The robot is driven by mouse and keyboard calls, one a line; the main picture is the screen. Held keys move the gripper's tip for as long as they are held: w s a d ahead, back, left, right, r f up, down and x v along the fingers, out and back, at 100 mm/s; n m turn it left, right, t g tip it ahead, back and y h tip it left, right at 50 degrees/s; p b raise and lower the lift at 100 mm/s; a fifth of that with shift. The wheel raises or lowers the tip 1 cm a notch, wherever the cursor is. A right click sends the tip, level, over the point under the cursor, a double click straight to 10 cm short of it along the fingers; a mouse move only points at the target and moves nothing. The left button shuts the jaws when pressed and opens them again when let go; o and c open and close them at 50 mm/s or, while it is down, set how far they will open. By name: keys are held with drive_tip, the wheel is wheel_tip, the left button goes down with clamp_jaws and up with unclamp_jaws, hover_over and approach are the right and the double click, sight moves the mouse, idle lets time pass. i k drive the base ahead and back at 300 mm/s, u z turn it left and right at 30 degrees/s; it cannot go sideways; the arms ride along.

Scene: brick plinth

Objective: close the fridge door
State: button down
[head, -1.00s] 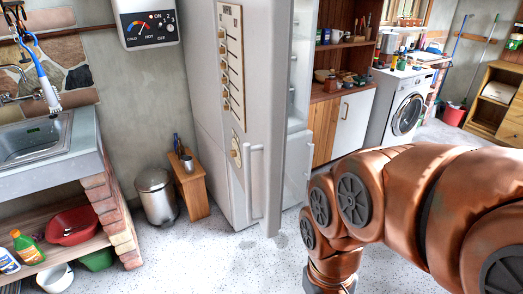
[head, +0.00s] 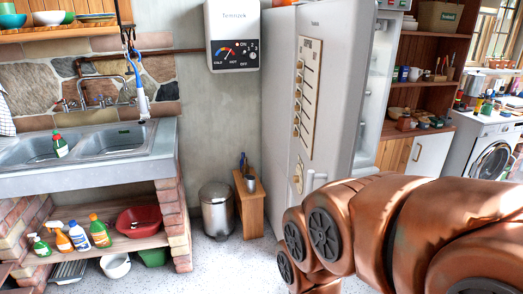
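The white fridge (head: 279,90) stands in the middle of the head view. Its door (head: 338,70) is open and swung out toward me, with a beige panel of dark strips (head: 307,100) on its front. Part of the interior with shelves (head: 381,75) shows to the right of the door's edge. My gripper is not in view; the arm runs down out of the bottom of the frame.
A metal bin (head: 217,212) and a small wooden stand (head: 249,208) are left of the fridge. A sink counter (head: 80,180) on brick supports is at left. Wooden shelves (head: 432,45) and a washing machine (head: 480,158) are at right. Speckled floor lies clear in front of the bin.

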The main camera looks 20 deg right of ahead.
sight(335, 38)
drive_tip(key=u, duration=0.35)
drive_tip(key=i, duration=0.9)
drive_tip(key=z, duration=0.05)
